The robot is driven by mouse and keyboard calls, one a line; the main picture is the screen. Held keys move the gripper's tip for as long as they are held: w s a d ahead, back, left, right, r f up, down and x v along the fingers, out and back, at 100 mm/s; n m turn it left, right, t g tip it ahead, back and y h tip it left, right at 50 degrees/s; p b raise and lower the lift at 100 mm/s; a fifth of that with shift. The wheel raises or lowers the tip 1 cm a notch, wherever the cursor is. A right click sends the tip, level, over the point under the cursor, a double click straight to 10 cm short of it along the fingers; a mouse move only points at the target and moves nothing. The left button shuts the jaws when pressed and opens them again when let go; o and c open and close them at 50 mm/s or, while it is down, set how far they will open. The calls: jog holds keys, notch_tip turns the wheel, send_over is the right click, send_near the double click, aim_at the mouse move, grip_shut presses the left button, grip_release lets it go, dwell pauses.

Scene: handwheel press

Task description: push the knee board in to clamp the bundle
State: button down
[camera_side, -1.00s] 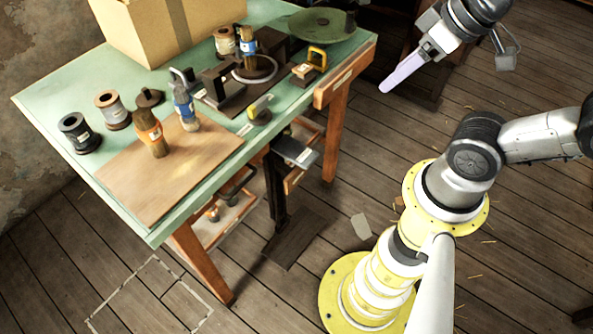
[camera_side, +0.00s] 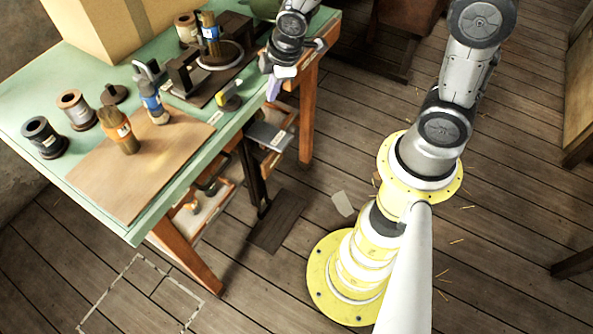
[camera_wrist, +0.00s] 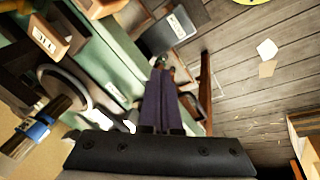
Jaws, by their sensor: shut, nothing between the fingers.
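The grey board with a white label (camera_side: 270,135), which looks like the knee board, juts out below the table's front edge; it also shows in the wrist view (camera_wrist: 168,33). A brown bundle with a blue band (camera_side: 210,36) stands by the handwheel ring at the back of the table; in the wrist view it lies at the lower left (camera_wrist: 38,127). Whether it is clamped I cannot tell. My gripper (camera_side: 273,92) is shut and empty at the table's front edge, above the board. In the wrist view its purple fingers (camera_wrist: 160,72) point toward the board, with no clear contact.
The green table (camera_side: 35,85) carries a cardboard box (camera_side: 120,25), spools (camera_side: 43,138), more banded brown pieces (camera_side: 120,130) and a yellow-handled tool (camera_side: 230,96) near the front edge. Wooden legs (camera_side: 307,115) flank the board.

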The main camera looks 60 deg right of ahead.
jog(key=a+f+n, duration=0.1)
jog(key=f, duration=0.4)
jog(key=a+f+n+g+y, duration=0.1)
jog(key=f+n, duration=0.1)
jog(key=f, duration=0.3)
jog(key=a+f+n, duration=0.1)
jog(key=f, duration=0.4)
jog(key=shift+s+f+g, duration=0.2)
jog(key=shift+s+g, duration=0.1)
jog(key=shift+s, duration=0.05)
jog(key=s+a+f+n+g+y, duration=0.1)
jog(key=s+a+f+n, duration=0.15)
jog(key=f, duration=0.45)
jog(key=s+a+f+n+y, duration=0.1)
jog(key=s+f, duration=0.3)
jog(key=f, duration=0.2)
jog(key=t+h, duration=0.2)
jog(key=t, duration=1.2)
send_near(274, 160)
notch_tip(274, 160, down, 3)
jog(key=w, duration=0.3)
jog(key=shift+n, duration=0.35)
jog(key=shift+r+x, duration=0.25)
jog(key=shift+x, duration=0.85)
jog(key=shift+r+x, duration=0.2)
jog(key=shift+x, duration=0.9)
jog(key=shift+w, duration=0.2)
jog(key=shift+w+r, duration=0.1)
jog(key=shift+w, duration=1.1)
